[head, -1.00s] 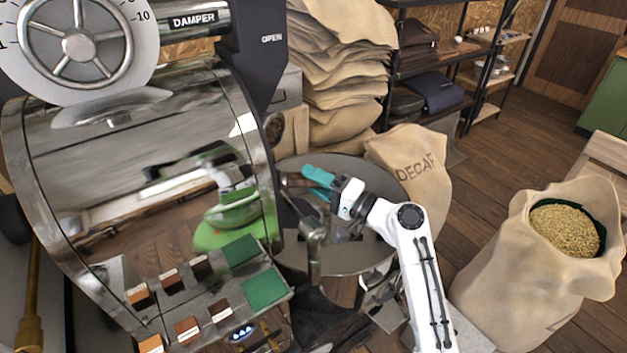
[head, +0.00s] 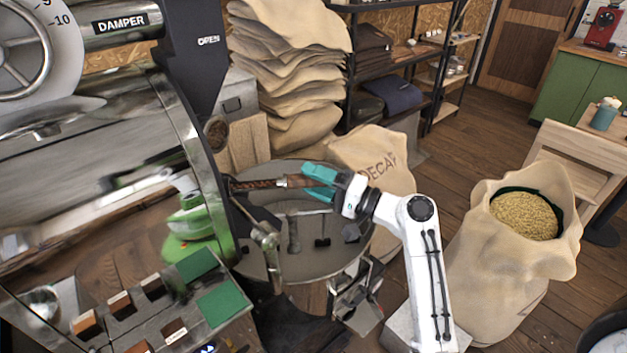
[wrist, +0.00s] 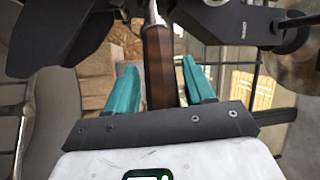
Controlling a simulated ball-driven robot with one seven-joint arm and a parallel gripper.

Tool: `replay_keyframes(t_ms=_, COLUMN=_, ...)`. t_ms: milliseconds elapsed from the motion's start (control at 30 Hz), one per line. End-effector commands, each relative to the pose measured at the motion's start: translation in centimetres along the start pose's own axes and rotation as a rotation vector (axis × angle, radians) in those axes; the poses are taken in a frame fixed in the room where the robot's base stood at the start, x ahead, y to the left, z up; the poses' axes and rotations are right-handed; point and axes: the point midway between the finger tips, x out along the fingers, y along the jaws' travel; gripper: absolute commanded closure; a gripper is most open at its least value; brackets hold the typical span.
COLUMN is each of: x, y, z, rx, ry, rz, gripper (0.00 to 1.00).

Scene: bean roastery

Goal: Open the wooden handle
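The wooden handle (head: 313,182) is brown, with a metal collar (head: 285,181) on its drum side. A brown, textured length (head: 254,184) joins it to the front of the roaster (head: 165,110). My gripper (head: 312,185) has teal fingers on either side of the handle. In the wrist view the handle (wrist: 159,70) runs between the two fingers (wrist: 160,75), with narrow gaps showing on both sides, so the fingers look open around it. The handle's near end is close to my palm.
A round cooling tray (head: 350,245) lies below my gripper. A dark metal lever (head: 265,238) stands at the roaster front. A DECAF sack (head: 385,150) is behind, and an open bean sack (head: 490,270) stands right of my arm.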

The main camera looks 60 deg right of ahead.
Motion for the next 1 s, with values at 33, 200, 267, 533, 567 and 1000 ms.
replay_keyframes(t_ms=33, x=0.0, y=0.0, z=0.0, rx=0.000, ry=0.000, rz=-0.001, gripper=0.42)
replay_keyframes(t_ms=200, x=0.1, y=-0.1, z=0.0, rx=-0.001, ry=-0.001, rz=-0.002, gripper=0.41)
replay_keyframes(t_ms=267, x=0.0, y=-0.1, z=0.0, rx=-0.001, ry=-0.001, rz=-0.002, gripper=0.41)
replay_keyframes(t_ms=533, x=-2.8, y=0.2, z=0.0, rx=-0.002, ry=0.003, rz=0.000, gripper=0.41)
replay_keyframes(t_ms=567, x=-3.4, y=0.2, z=0.0, rx=-0.002, ry=0.002, rz=0.000, gripper=0.41)
replay_keyframes(t_ms=1000, x=-10.3, y=0.1, z=0.0, rx=-0.001, ry=0.002, rz=-0.001, gripper=0.41)
